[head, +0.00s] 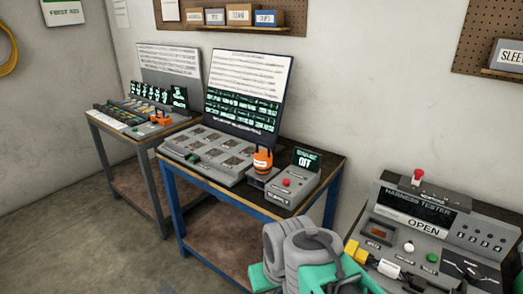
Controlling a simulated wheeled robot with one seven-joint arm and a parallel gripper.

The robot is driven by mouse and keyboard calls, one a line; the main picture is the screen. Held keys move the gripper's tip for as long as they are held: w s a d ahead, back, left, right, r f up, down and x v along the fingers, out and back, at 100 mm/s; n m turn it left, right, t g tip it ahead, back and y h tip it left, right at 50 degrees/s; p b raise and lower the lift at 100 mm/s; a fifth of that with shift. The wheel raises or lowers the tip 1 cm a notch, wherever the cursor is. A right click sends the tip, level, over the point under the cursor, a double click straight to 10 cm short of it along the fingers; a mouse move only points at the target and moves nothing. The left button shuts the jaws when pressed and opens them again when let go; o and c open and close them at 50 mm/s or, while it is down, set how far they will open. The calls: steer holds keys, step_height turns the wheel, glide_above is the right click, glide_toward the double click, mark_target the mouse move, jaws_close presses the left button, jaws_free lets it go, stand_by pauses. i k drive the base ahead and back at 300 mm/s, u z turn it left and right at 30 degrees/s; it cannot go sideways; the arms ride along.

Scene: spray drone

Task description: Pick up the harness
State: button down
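What looks like the harness shows at the lower right, at the front of the harness tester (440,222). I see a yellow connector (355,251) and, to its right, a white connector (389,268), with a short dark stretch between them. Whether they are plugged in or only lie there is unclear. Grey and teal parts of my arm fill the bottom middle and cover the area left of the yellow connector. My gripper's fingertips cannot be made out among these parts, so its hold is unclear.
The tester has a red button (417,177) and a display reading OPEN. A blue-legged bench (325,187) on its left holds a grey tray (208,155), an orange tool (262,161) and an OFF box (294,180). Another bench stands farther left. The floor (65,235) at left is clear.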

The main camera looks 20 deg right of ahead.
mark_target(417, 283)
steer(key=k, duration=0.5)
steer(key=z, duration=0.4)
steer(key=i, duration=0.35)
steer(key=u, duration=2.25)
steer(key=k, duration=0.55)
steer(key=z, duration=1.2)
